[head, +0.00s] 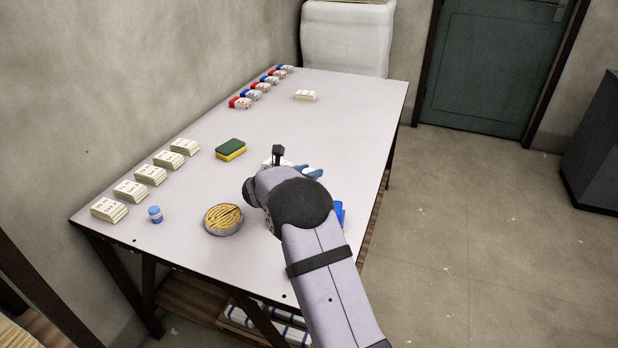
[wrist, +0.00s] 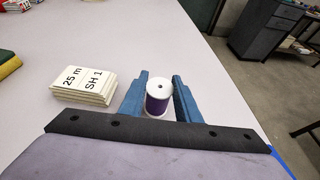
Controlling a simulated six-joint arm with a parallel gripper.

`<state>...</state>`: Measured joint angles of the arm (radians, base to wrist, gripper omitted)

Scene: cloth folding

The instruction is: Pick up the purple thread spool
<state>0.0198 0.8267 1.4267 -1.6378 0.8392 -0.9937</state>
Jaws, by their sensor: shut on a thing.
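The purple thread spool (wrist: 158,101) stands upright between the two blue fingers of my gripper (wrist: 160,92) in the wrist view. It has a white top with a dark centre hole and a purple band of thread. My gripper is shut on it. I cannot tell whether the spool touches the table.
A stack of cards (wrist: 85,84) marked "25 m SH 1" lies just left of my gripper.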

